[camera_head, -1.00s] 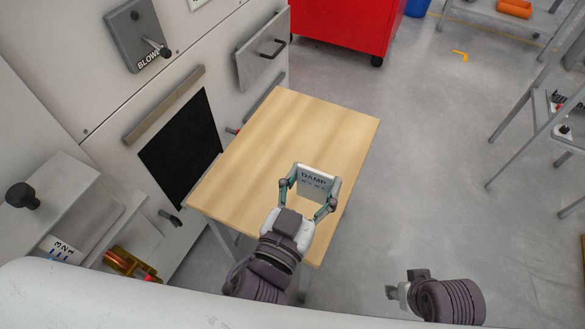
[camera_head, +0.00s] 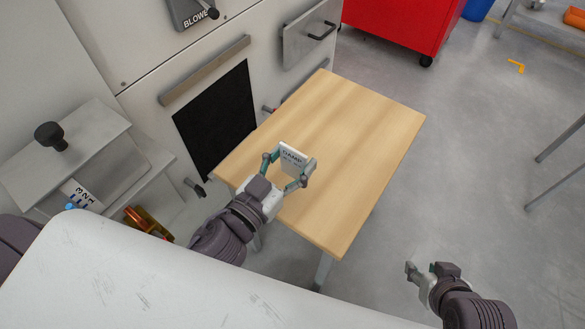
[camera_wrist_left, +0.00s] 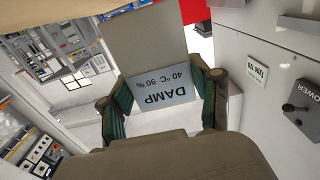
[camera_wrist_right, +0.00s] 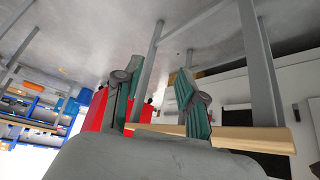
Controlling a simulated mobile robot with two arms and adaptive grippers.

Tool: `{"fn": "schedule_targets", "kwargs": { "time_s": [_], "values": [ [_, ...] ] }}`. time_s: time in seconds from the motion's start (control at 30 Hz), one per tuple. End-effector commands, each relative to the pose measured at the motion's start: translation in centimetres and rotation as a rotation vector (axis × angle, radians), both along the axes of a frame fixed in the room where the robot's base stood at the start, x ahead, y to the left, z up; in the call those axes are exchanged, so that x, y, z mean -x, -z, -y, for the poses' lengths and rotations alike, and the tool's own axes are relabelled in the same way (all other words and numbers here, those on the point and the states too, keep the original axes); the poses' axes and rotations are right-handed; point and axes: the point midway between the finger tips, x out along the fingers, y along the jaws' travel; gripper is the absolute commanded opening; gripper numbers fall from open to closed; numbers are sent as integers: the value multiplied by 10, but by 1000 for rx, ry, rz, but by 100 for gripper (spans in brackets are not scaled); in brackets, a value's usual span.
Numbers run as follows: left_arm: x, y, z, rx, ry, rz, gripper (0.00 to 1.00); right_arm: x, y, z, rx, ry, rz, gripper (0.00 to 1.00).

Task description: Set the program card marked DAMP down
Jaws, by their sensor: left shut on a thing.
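The program card (camera_head: 292,160) is a pale card with the word DAMP on it. My left gripper (camera_head: 288,172) is shut on it and holds it over the left part of the wooden table (camera_head: 350,130). In the left wrist view the card (camera_wrist_left: 160,88) sits between the two fingers, its print reading "DAMP 40 °C 90 %" upside down. I cannot tell how high it is above the tabletop. My right gripper (camera_head: 424,272) is off the table to the lower right, empty; the right wrist view shows its fingers (camera_wrist_right: 158,100) apart.
The wooden tabletop is otherwise bare. A pale cabinet with a dark panel (camera_head: 217,120) and handles stands along the table's left side. A red cabinet (camera_head: 405,25) stands behind.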

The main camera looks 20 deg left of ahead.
Motion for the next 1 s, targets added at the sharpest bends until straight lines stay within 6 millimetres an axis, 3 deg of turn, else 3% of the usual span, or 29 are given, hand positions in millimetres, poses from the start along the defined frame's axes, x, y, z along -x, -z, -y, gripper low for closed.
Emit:
{"fn": "schedule_targets", "kwargs": {
  "time_s": [0.2, 0.33, 1.0],
  "values": [
    [0, 22, 0, 0, -1, -2, 31, -43, -21, -15, -54, -19, 249, 40],
    [0, 28, 0, 1, 0, -1, 31, -59, -36, -22, -79, -27, 357, 40],
    [0, 32, 0, 0, 0, -1, 31, -70, -49, -26, -99, -33, 447, 40]
  ]
}}
